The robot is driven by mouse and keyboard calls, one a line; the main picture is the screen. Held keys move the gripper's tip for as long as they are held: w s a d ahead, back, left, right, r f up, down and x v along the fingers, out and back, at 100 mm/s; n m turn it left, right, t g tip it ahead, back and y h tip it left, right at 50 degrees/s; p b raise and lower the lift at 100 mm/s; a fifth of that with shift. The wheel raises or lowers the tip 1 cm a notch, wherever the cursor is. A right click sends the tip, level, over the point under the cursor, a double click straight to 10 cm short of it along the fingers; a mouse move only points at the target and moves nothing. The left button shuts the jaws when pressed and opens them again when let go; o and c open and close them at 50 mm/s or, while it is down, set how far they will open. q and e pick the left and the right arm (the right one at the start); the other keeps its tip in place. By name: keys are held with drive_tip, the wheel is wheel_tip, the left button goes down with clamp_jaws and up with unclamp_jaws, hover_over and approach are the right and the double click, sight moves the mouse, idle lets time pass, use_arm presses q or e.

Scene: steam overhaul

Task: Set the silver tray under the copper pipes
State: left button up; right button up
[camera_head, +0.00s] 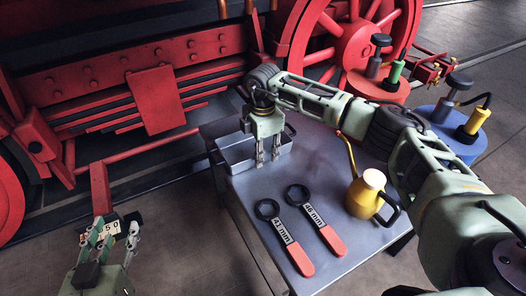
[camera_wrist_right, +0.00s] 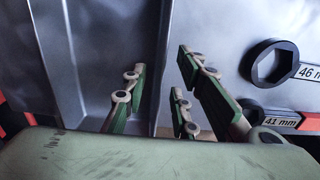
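The silver tray (camera_head: 235,153) is a shallow grey metal tray with handles, on the far left corner of the grey table (camera_head: 305,165). It also shows at the left of the right wrist view (camera_wrist_right: 95,60). My right gripper (camera_head: 267,162) points down at the tray's near right side. In the right wrist view its fingers (camera_wrist_right: 165,100) are spread, on either side of the tray wall, with gaps visible. My left gripper (camera_head: 110,238) is open and empty, low at the left, away from the table.
Two red-handled ring wrenches, 41 mm (camera_head: 285,238) and 46 mm (camera_head: 316,222), lie on the table. A yellow oil can (camera_head: 365,197) stands at its right. Red (camera_head: 375,86) and blue (camera_head: 450,135) round stands are behind. The red locomotive (camera_head: 150,95) fills the back left.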

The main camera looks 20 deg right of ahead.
wheel_tip(320, 180, up, 12)
idle(0.6)
